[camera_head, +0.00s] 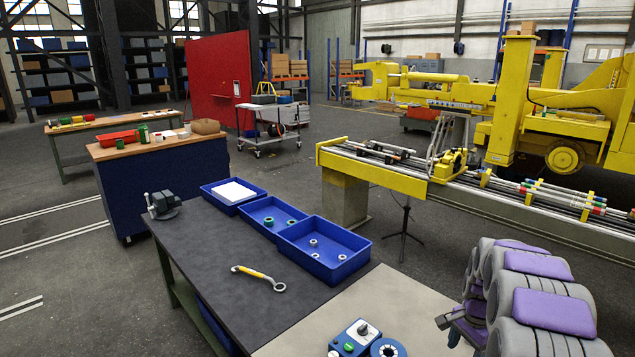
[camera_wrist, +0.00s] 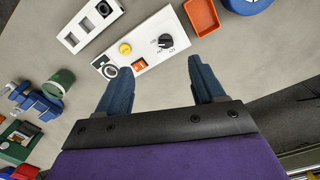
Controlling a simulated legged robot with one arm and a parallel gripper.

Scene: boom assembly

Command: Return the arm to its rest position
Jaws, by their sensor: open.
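My arm (camera_head: 545,265), with grey links and purple pads, is at the lower right of the head view, beside the workbench's right end. In the wrist view my gripper (camera_wrist: 158,66) has its two dark blue fingers wide apart with nothing between them. Beyond the fingertips a white control panel (camera_wrist: 148,52) with a yellow button, an orange switch and a black knob lies on a grey surface. In the head view the gripper is only partly seen at the bottom edge.
The workbench (camera_head: 215,260) holds a yellow-handled wrench (camera_head: 258,277), a vise (camera_head: 163,206) and blue bins (camera_head: 322,272). A blue control box (camera_head: 345,347) is at the front edge. A yellow machine on rails (camera_head: 375,175) stands behind. In the wrist view a green cup (camera_wrist: 60,82) and orange tray (camera_wrist: 202,17) lie near.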

